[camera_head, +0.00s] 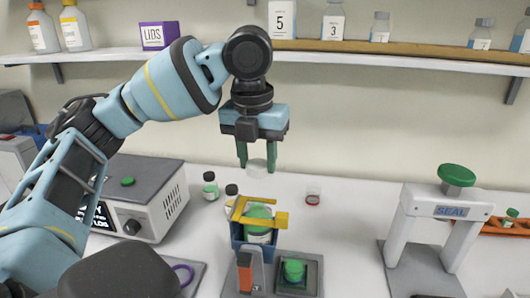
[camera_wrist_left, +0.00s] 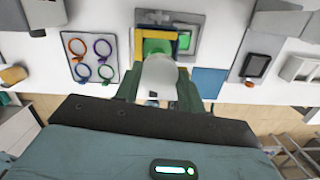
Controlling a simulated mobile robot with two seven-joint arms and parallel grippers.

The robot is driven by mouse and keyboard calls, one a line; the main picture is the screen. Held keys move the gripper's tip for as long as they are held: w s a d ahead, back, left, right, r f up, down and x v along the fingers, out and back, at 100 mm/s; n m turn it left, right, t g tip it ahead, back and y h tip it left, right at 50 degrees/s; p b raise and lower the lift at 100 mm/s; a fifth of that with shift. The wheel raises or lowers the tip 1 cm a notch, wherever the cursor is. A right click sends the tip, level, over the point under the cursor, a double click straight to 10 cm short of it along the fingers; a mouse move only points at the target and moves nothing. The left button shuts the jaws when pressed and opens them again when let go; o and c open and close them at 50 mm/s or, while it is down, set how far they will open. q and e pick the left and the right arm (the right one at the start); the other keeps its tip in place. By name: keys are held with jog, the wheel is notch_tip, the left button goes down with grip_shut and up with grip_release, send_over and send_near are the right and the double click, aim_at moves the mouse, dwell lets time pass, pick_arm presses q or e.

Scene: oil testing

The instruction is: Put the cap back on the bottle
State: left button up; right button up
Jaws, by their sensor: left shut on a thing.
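My left gripper (camera_head: 257,163) hangs above the holder, its green fingers shut on a pale, whitish piece (camera_head: 257,166). The piece also shows between the fingers in the left wrist view (camera_wrist_left: 159,76); I cannot tell whether it is a cap or a small cup. Below it, apart from it, a green-topped bottle (camera_head: 259,236) stands in a blue holder with a yellow clamp (camera_head: 266,219) around its upper part. A green cap-like piece (camera_head: 293,270) sits on a square dark pad right of the holder. My right gripper is not in view.
A white SEAL press (camera_head: 463,211) stands at the right, near an orange rack (camera_head: 503,227). A grey device (camera_head: 150,195) with a screen stands left. Shelves hold bottles and a purple LIDS box (camera_head: 158,35).

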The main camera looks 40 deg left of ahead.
aim_at(258, 201)
pick_arm(q)
jog(key=shift+s+f, duration=0.1)
jog(key=shift+s, duration=0.2)
jog(key=shift+w+f, duration=0.15)
jog(key=shift+f, duration=2.95)
jog(key=shift+f, duration=0.2)
jog(key=o, duration=1.5)
jog(key=shift+r, duration=3.55)
